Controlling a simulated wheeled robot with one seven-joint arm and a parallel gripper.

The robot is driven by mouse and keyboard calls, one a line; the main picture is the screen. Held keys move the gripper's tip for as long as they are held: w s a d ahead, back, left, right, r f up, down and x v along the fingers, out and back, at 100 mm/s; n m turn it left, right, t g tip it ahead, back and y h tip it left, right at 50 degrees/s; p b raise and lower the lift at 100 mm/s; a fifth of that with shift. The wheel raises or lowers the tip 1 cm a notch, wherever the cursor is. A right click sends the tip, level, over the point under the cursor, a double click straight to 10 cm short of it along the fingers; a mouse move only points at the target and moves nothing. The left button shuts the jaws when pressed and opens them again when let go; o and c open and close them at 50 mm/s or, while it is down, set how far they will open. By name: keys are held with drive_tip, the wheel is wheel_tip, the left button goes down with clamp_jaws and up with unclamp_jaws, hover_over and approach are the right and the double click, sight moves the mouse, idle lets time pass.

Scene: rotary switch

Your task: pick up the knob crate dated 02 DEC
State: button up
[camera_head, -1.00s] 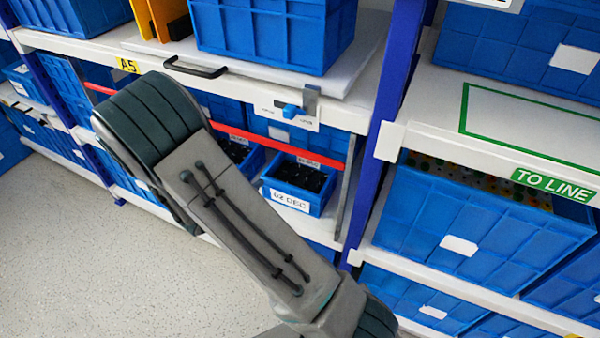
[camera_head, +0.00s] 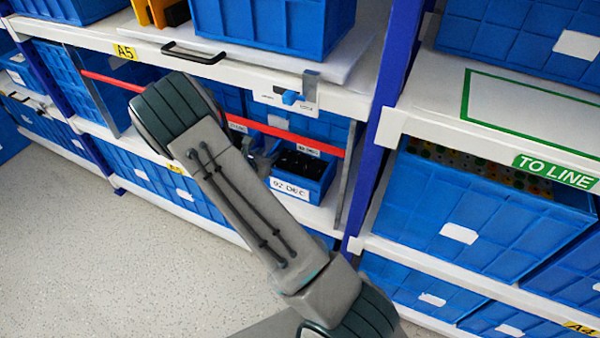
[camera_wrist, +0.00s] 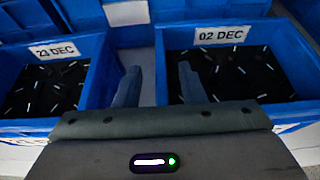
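The blue knob crate labelled 02 DEC (camera_head: 316,189) sits on the shelf under the red bar, filled with dark knobs. It also shows in the wrist view at the right (camera_wrist: 160,60), its label at the back. My gripper (camera_wrist: 157,76) is open over the crate's left wall. The left finger is over the gap between the crates, and the right finger is over the 02 DEC crate's inside. Contact with the wall cannot be told. In the head view my gripper (camera_head: 262,160) is partly hidden by my arm.
A similar crate labelled 23 DEC (camera_wrist: 45,85) stands to the left, a narrow gap away. A red bar (camera_head: 290,136) crosses the bay above the crates. A metal upright (camera_head: 352,165) stands to the right.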

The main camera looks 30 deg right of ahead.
drive_tip(key=shift+x, duration=0.95)
clamp_jaws()
idle(0.6)
